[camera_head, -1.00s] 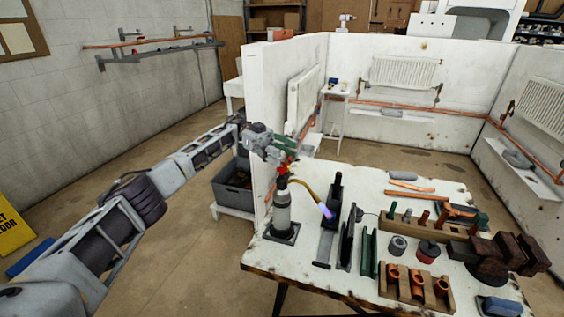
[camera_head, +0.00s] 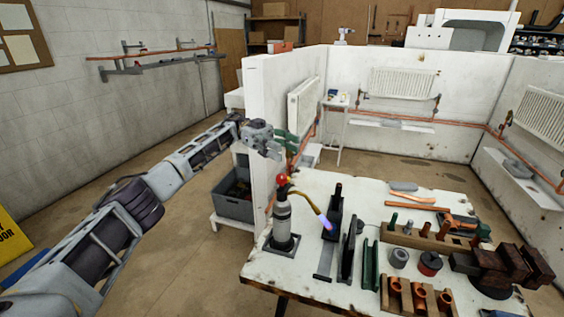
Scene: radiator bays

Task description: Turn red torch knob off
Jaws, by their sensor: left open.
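The torch (camera_head: 282,215) stands upright on a dark square base at the left end of the workbench, with its red knob (camera_head: 282,179) on top. Its hose and nozzle (camera_head: 324,220) reach to the right, and a bluish-purple glow shows at the nozzle tip. My left gripper (camera_head: 288,142) is open and empty, above the torch and apart from the red knob. Its greenish fingers point to the right, in front of the white partition. My right gripper is not in view.
The white workbench (camera_head: 355,188) holds dark upright stands (camera_head: 348,245), a wooden block with copper fittings (camera_head: 405,290), a red-and-black spool (camera_head: 429,263) and dark bricks (camera_head: 505,262). A white partition (camera_head: 258,110) stands behind the torch. A grey crate (camera_head: 233,200) sits left of the bench.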

